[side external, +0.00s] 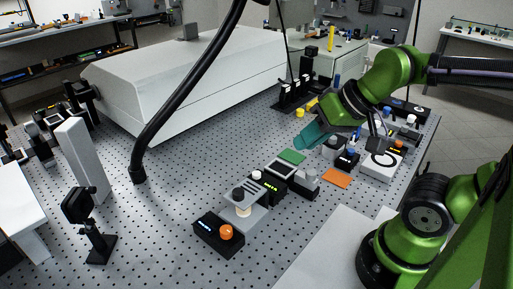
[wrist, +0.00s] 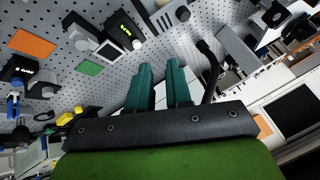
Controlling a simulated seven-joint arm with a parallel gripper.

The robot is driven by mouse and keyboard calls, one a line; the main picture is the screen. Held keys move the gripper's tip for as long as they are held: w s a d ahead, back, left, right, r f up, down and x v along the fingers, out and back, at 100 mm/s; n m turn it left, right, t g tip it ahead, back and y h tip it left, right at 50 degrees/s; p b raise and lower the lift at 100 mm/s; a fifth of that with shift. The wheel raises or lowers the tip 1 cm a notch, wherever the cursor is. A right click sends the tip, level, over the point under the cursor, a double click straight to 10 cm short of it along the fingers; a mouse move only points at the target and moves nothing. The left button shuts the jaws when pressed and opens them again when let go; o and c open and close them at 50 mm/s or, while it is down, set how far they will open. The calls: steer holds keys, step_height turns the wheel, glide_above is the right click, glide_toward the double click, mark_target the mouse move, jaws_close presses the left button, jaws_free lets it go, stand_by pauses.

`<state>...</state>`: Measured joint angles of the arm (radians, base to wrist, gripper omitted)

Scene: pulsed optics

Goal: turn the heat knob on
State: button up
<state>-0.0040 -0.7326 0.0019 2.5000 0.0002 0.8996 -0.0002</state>
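Several knobs show, and I cannot read which one is the heat knob. An orange knob (side external: 226,232) sits on a black box with a blue display at the front. A white knob (side external: 256,175) is by a black box with a green display (side external: 270,187). That green-display box also shows at the top of the wrist view (wrist: 122,29). My gripper (side external: 309,137), with teal fingers, hangs above the table behind the green card, apart from every knob. In the wrist view the gripper (wrist: 161,78) has a gap between its fingers and nothing in it.
A green card (side external: 291,156) and an orange card (side external: 336,178) lie on the perforated table. A white device with a black ring (side external: 382,160) stands right. A thick black cable (side external: 185,100) arches down to the table at left. A large white housing (side external: 190,75) fills the back.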

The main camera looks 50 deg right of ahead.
steer(key=o, duration=0.6)
steer(key=w+a+n+g, duration=0.1)
steer(key=w+a+f+n+g, duration=0.1)
steer(key=w+a+f+n, duration=0.1)
steer(key=a, duration=0.1)
steer(key=shift+w+n+g, duration=0.4)
steer(key=n+g+h, duration=0.2)
steer(key=n+g, duration=0.2)
steer(key=n, duration=1.7)
glide_above(225, 230)
steer(key=f, duration=0.2)
step_height(225, 230, down, 16)
steer(key=shift+r, duration=0.1)
jaws_close()
